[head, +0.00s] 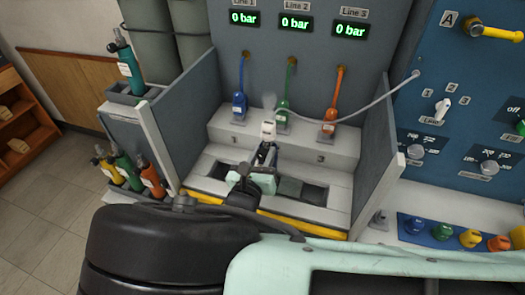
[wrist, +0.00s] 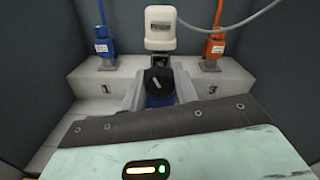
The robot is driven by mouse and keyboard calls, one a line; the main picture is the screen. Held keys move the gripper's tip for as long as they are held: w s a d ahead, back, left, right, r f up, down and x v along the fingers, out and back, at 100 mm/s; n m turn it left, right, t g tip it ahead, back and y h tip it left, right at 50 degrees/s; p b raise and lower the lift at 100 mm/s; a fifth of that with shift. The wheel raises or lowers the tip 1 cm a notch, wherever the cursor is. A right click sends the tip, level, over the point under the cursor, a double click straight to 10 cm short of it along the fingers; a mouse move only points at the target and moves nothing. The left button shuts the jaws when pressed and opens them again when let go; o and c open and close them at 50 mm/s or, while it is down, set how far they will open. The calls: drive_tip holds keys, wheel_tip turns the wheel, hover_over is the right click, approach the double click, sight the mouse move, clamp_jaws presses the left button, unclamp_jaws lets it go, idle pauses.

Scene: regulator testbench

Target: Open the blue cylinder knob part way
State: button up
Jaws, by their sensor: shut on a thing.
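In the wrist view a black round knob (wrist: 158,82) with a pale pointer mark sits between my grey gripper fingers. Blue parts (wrist: 160,101) show just below it, mostly hidden by my gripper's body. My gripper (wrist: 159,84) is shut on the knob, with one finger at each side. The pointer mark slants up to the left. A white capped unit (wrist: 160,28) with a dark label stands just behind the knob. In the head view my gripper (head: 266,155) reaches into the bay in front of the white unit (head: 268,130); the knob and blue cylinder are hidden there.
Blue (head: 239,104), green (head: 282,117) and orange (head: 329,121) line fittings stand along the back step. A grey hose (head: 375,100) runs right to the blue panel (head: 455,95). Grey side walls (head: 374,170) bound the bay. All three displays read 0 bar.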

drive_tip(key=shift+n+p, duration=0.3)
drive_tip(key=shift+n, duration=0.8)
drive_tip(key=o, duration=1)
drive_tip(key=shift+s, duration=0.1)
